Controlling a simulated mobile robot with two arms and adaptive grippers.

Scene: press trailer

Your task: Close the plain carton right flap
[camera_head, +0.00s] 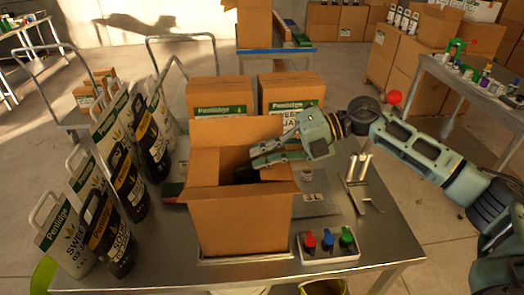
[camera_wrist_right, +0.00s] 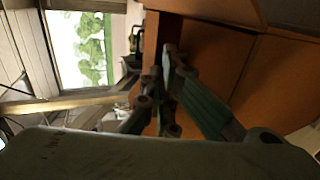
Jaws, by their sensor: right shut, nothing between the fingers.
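The plain carton (camera_head: 240,225) stands on the metal table with its top open and a dark inside. Its back flap stands up behind the opening. My right gripper (camera_head: 256,158) reaches in from the right, over the right side of the opening; its fingers are together and hold nothing. The gripper and arm cover much of the carton's right side, so I cannot make out how the right flap stands. In the right wrist view the gripper fingers (camera_wrist_right: 165,85) are close to brown cardboard panels (camera_wrist_right: 270,75); contact is unclear. My left gripper is out of view.
Labelled bags and dark bottles (camera_head: 125,185) crowd the table (camera_head: 355,240) left of the carton. Two printed cartons (camera_head: 291,90) stand behind it. A tray of red, blue and green items (camera_head: 329,243) lies front right. Pale cylinders (camera_head: 359,166) stand at right.

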